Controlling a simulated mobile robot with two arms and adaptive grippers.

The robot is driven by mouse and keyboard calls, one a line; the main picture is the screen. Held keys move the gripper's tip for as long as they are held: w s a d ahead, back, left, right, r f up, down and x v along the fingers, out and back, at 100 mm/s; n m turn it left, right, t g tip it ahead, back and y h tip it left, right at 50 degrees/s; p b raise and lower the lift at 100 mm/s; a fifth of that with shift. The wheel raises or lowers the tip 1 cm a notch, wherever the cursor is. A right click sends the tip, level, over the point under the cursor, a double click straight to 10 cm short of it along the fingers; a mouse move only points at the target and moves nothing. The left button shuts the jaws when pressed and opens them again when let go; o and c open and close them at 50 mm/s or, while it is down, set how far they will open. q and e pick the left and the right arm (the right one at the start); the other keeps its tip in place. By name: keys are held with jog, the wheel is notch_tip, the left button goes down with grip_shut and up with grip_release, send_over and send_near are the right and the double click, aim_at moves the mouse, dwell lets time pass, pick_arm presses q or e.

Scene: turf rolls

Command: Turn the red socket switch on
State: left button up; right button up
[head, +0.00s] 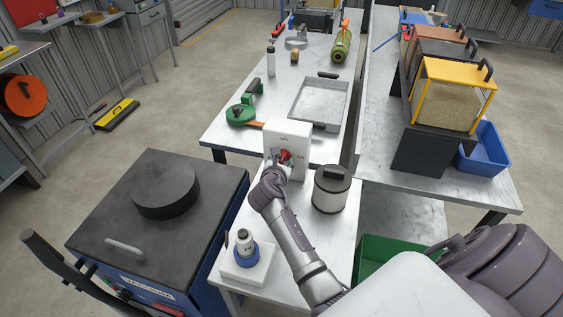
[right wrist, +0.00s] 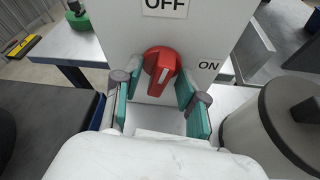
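The red switch (right wrist: 160,68) is a rotary knob on the front of a white box (head: 288,138). The box is marked OFF above the knob and ON to its right in the right wrist view. A pale mark on the knob sits slightly tilted; its exact setting is hard to tell. In the head view the knob (head: 285,155) is partly hidden by my right gripper (head: 279,163). In the right wrist view, the right gripper's (right wrist: 160,80) teal fingers are apart, one on each side of the knob. I cannot tell if they touch it. My left gripper is out of view.
A white and black canister (head: 331,190) stands just right of the box. A white block with a blue-collared bottle (head: 246,248) is at the front left. A metal tray (head: 320,103) and a green tool (head: 241,113) lie behind. A black-topped cart (head: 118,217) stands left.

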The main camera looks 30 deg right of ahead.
grip_shut()
